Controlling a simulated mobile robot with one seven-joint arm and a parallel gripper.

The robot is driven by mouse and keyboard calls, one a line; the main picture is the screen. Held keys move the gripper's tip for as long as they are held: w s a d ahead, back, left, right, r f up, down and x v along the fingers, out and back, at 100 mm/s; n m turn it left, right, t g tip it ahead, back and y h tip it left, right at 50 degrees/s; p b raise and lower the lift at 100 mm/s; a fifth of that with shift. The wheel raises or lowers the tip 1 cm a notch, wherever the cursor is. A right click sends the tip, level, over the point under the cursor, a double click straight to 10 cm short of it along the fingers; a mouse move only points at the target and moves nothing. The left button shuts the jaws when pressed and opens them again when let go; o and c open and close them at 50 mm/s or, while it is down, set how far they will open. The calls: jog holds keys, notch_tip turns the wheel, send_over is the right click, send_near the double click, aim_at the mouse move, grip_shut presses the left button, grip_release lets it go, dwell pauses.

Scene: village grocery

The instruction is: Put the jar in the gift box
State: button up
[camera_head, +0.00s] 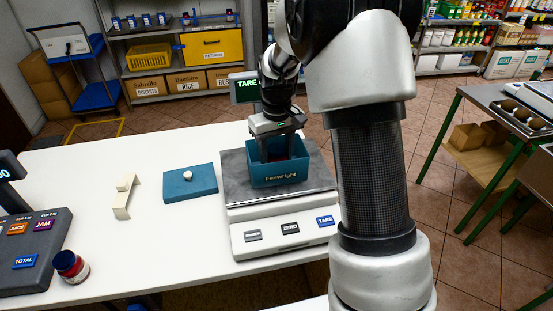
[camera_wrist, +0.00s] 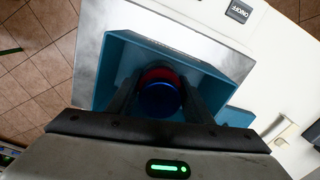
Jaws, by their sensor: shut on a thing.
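The gift box (camera_head: 279,175) is an open teal box marked "Farnwright", standing on the scale's grey plate. My gripper (camera_head: 276,150) reaches down into it from above. In the wrist view the box (camera_wrist: 112,68) surrounds my gripper's fingers (camera_wrist: 160,100). The fingers are shut on a jar (camera_wrist: 160,98) with a blue lid and a red body, which is inside the box's walls. Whether the jar touches the box's floor cannot be told. In the head view the jar is mostly hidden by the box wall and fingers. A teal lid with a pale knob (camera_head: 190,184) lies left of the scale.
The scale (camera_head: 282,237) has buttons at its front. A cream bracket-shaped piece (camera_head: 125,197) lies left of the lid. The white counter (camera_head: 165,245) is clear in front of the lid.

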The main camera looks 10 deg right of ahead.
jog(key=o, duration=1.3)
jog(key=shift+f, duration=0.1)
